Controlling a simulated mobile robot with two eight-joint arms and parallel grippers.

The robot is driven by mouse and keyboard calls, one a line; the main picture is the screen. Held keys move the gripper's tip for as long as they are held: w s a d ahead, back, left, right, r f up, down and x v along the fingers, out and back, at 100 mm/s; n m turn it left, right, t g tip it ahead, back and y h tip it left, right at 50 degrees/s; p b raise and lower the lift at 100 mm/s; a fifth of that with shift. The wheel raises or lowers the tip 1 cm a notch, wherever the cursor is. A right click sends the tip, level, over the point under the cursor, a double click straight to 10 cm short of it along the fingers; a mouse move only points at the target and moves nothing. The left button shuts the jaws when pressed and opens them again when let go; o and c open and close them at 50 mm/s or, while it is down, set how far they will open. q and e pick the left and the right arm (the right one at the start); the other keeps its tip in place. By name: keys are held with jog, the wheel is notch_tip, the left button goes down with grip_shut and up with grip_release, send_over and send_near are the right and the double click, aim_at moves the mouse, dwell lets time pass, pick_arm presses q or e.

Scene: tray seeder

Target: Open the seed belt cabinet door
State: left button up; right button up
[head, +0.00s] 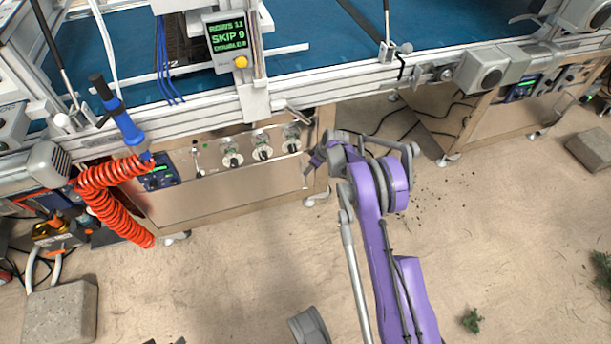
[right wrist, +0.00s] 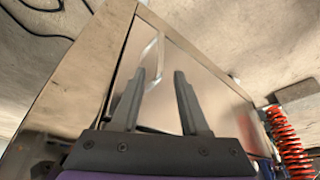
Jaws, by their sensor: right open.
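The seed belt cabinet (head: 225,192) is a metal-fronted box under the seeder frame, with knobs and a small control panel along its upper part. In the right wrist view its door (right wrist: 205,82) is a smooth metal panel that looks shut within its frame. A thin pale bar, which looks like the door handle (right wrist: 152,52), shows near the door's edge. My right gripper (head: 318,158) is at the cabinet's right end in the head view. In the right wrist view (right wrist: 159,78) its dark fingers are apart, with the bar showing between them. I cannot tell whether they touch it.
A coiled red hose (head: 110,200) with a blue handle hangs at the cabinet's left. A second cabinet (head: 490,122) stands to the right, with cables on the floor between. A concrete block (head: 60,314) lies at lower left. The floor before the cabinet is mostly clear.

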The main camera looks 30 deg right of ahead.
jog(key=b, duration=0.2)
send_over(306, 184)
jog(key=f, duration=0.6)
jog(key=shift+w+d+f, duration=0.15)
jog(key=shift+w, duration=0.1)
grip_shut()
dwell(0.8)
